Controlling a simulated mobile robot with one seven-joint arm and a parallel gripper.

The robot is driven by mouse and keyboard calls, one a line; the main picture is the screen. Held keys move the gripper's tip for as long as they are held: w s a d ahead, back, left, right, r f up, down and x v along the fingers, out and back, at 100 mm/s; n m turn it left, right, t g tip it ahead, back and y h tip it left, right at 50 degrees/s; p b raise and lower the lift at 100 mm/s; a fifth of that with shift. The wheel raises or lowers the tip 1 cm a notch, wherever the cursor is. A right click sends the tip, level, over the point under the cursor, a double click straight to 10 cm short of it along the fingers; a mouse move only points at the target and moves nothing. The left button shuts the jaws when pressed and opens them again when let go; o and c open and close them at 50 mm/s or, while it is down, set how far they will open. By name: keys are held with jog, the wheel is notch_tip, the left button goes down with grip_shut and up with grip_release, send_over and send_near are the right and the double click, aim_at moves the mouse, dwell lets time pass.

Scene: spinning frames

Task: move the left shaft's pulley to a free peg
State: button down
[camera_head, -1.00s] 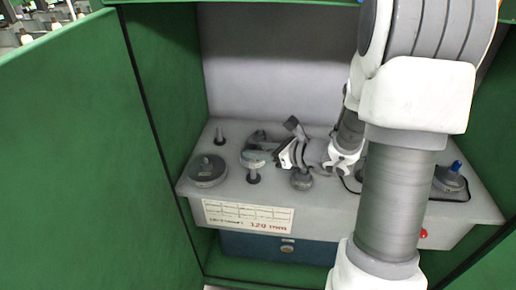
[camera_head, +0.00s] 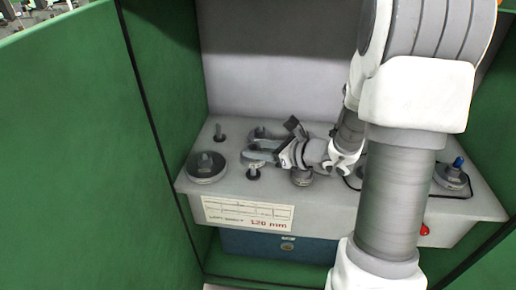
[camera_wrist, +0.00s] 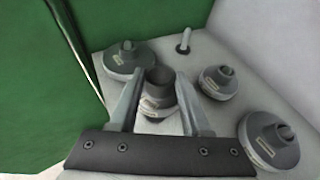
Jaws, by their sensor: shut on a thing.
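My gripper (camera_head: 262,151) reaches left over the deck, and its fingers (camera_wrist: 160,100) are closed around a small grey pulley with a round open hub (camera_wrist: 158,82). In the head view, a short peg (camera_head: 253,173) stands just below the fingertips. I cannot tell whether the held pulley rests on it. A bare peg (camera_head: 219,131) stands at the back left, and it also shows in the wrist view (camera_wrist: 184,40). The left shaft is hidden behind my arm in the head view.
A large pulley (camera_head: 206,168) sits at the left, near the green wall (camera_head: 90,150). Other pulleys stand close to my fingers in the wrist view, one nearer (camera_wrist: 218,84) and one at right (camera_wrist: 268,142). A blue-tipped shaft with a pulley (camera_head: 453,175) is at right. A label (camera_head: 248,213) is on the front.

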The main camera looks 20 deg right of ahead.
aim_at(264, 163)
jog(key=shift+f+b, duration=1.05)
jog(key=shift+f, duration=0.2)
jog(key=shift+f, duration=0.15)
jog(key=shift+f+b, duration=1.05)
jog(key=shift+b, duration=0.1)
grip_release()
jog(key=shift+r, duration=0.1)
jog(key=shift+r+p, duration=4.05)
jog(key=shift+r, duration=0.9)
